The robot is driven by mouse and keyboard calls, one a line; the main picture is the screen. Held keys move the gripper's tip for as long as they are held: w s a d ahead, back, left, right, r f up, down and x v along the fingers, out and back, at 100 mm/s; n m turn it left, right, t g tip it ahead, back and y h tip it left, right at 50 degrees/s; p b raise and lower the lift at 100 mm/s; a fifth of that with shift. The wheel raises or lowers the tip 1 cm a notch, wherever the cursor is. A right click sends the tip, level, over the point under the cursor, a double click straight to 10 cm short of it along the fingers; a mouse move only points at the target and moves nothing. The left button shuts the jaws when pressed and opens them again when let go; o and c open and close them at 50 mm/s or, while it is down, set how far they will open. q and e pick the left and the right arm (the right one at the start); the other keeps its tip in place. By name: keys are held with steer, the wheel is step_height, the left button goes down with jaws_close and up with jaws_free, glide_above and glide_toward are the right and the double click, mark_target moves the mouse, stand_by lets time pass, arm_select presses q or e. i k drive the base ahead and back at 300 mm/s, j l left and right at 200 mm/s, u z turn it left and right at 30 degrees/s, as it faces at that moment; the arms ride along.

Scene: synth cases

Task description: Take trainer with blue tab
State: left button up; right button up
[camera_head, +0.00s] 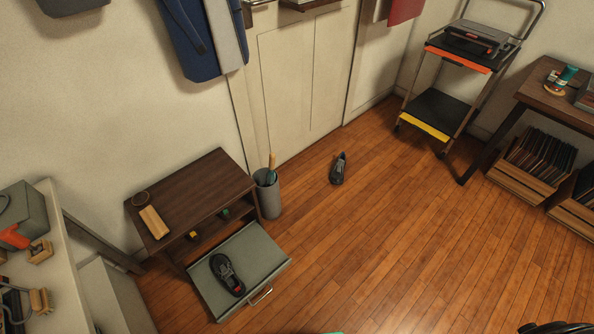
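Two dark shoes are in view. One dark grey shoe (338,169) stands on the wooden floor in front of the door. The other, a black shoe (226,275), lies on a grey-green flap or drawer front (262,245) that extends low from a dark brown cabinet (205,190). I cannot make out a blue tab on either shoe. Inside the cabinet's shadowed opening, a small yellow patch (193,234) and a small green patch (224,213) show; what they belong to is hidden.
A grey cylinder (268,195) holding handled items stands beside the cabinet. A pale bench (62,270) with brushes is at left. A trolley (437,108) stands at the back right, near a desk (556,104) with crates (530,182) beneath. The middle floor is clear.

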mark_target(337, 176)
steer(key=i+l+u, duration=0.15)
steer(key=u, duration=0.3)
steer(key=i+l+u, duration=0.1)
steer(key=l+u, duration=0.2)
steer(key=u, duration=0.2)
steer(key=i+l+u, duration=0.1)
steer(key=l+u, duration=0.2)
steer(key=u, duration=0.15)
steer(key=l+u, duration=0.25)
steer(key=u, duration=0.2)
steer(key=l+u, duration=0.45)
steer(key=j, duration=0.1)
